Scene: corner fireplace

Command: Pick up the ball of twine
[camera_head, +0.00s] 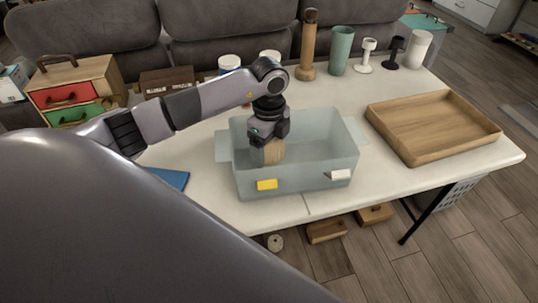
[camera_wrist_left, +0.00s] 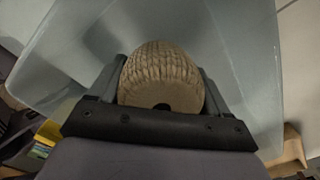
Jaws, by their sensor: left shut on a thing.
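The ball of twine (camera_wrist_left: 163,75) is tan, ribbed and rounded, with a dark hole in its near end. In the left wrist view it sits between the two fingers of my left gripper (camera_wrist_left: 162,100), which is shut on it. In the head view the gripper (camera_head: 268,143) points down inside a translucent grey-green bin (camera_head: 313,183), and part of the twine (camera_head: 271,154) shows below it. I cannot tell whether the twine touches the bin floor. My right gripper is not in view.
The bin stands on a white table (camera_head: 385,180). A wooden tray (camera_head: 433,130) lies at the right. A tall wooden mill (camera_head: 308,48), a green cup (camera_head: 341,50) and candle holders (camera_head: 366,57) stand along the back. A small drawer chest (camera_head: 75,92) is at the left.

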